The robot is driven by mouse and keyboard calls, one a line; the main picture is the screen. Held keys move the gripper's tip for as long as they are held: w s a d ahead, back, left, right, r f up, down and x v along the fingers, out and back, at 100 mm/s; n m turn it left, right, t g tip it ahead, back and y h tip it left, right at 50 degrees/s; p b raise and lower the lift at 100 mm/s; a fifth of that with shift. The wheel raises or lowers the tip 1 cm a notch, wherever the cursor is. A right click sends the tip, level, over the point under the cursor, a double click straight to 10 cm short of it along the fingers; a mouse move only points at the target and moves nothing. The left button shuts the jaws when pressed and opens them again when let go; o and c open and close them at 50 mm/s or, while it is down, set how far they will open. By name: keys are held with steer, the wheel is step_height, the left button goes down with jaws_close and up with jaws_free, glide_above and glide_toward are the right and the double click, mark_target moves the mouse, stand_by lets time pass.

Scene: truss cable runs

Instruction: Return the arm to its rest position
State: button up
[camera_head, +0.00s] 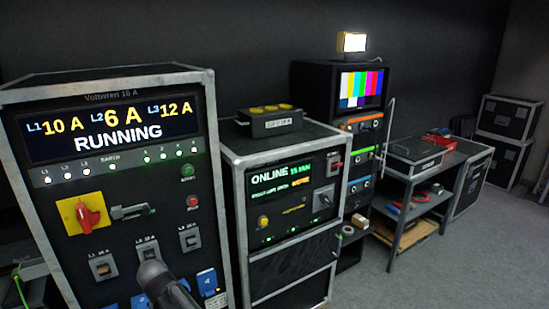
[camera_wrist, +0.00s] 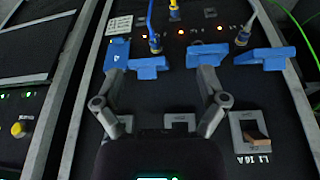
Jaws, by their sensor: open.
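My gripper (camera_wrist: 162,82) is open in the wrist view, its two grey fingers spread with no object visible between them. It is in front of the black Voltwren power panel, which fills most of that view upside down. Blue sockets (camera_wrist: 265,58) lie beyond the fingertips; I cannot tell whether the fingers touch any of them. A dark part of my arm (camera_head: 160,284) crosses the low front of the power cabinet (camera_head: 218,190) in the head view. The fingers cannot be made out there.
The breaker L1 (camera_wrist: 256,137) is near the right finger. A second cabinet (camera_head: 342,205) and a workbench (camera_head: 405,182) stand to the right. Grey floor (camera_head: 470,255) is open at the right.

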steer(key=w+d+m, duration=0.1)
steer(key=w+d, duration=0.3)
steer(key=d, duration=1.1)
steer(key=s+d+m+g, duration=0.1)
steer(key=s+d+m, duration=0.1)
steer(key=d, duration=1.5)
steer(key=s+d+m+g+h+p, duration=0.1)
steer(key=s+d, duration=0.3)
steer(key=d, duration=1.3)
steer(key=shift+s+r+m+g, duration=0.2)
steer(key=shift+s+m+g, duration=0.1)
steer(key=shift+m+g, duration=0.25)
